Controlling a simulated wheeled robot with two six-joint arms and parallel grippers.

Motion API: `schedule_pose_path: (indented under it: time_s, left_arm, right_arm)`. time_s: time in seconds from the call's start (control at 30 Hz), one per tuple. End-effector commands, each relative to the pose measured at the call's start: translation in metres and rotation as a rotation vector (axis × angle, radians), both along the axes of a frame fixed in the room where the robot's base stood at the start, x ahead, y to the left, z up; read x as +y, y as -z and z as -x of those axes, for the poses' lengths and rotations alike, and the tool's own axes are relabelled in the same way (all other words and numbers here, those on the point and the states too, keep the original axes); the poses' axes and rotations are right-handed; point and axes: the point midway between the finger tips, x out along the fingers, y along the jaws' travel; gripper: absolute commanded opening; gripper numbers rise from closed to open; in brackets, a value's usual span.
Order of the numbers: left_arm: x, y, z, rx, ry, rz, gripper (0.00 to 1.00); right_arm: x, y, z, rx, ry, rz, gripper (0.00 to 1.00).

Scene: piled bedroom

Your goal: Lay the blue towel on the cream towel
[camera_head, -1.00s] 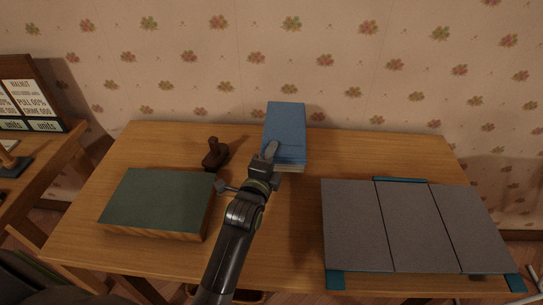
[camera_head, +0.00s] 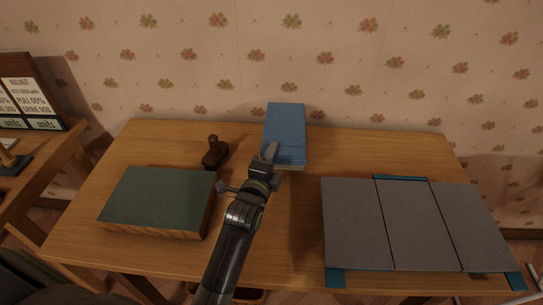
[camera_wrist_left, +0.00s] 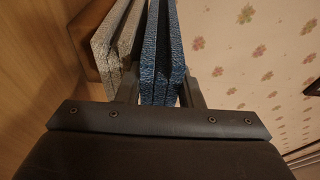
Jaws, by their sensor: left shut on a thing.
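The folded blue towel (camera_head: 285,128) is above the cream towel (camera_head: 291,168) at the back middle of the table, covering nearly all of it in the head view. Only a thin pale front edge of the cream towel shows there. My left gripper (camera_head: 268,156) is shut on the near edge of the blue towel. In the left wrist view, the blue towel (camera_wrist_left: 160,60) is between the fingers, and the folded cream towel (camera_wrist_left: 113,42) lies alongside, outside one finger. The two towels are very close; I cannot tell whether they touch. My right gripper is not in view.
A dark green-topped block (camera_head: 160,201) and a dark brown stamp-like object (camera_head: 214,153) are left of my arm on the wooden table (camera_head: 290,235). A large grey panelled board (camera_head: 405,225) with teal edges covers the right. The wallpapered wall stands behind the towels.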

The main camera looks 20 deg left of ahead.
Motion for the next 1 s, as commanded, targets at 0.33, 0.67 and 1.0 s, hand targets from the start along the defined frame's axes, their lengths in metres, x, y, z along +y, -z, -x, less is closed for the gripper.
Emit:
schedule_pose_path:
  time_s: [0.33,0.67,1.0]
  left_arm:
    - [0.0001,0.0027,0.0,-0.001,0.0,0.0,0.05]
    - [0.0001,0.0056,0.0003,0.007,0.0,0.0,0.59]
    - [0.0003,0.0091,0.0006,0.015,0.0,0.0,0.59]
  right_arm:
    - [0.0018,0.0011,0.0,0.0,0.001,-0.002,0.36]
    - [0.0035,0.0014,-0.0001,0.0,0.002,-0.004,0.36]
    - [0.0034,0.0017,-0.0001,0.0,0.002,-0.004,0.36]
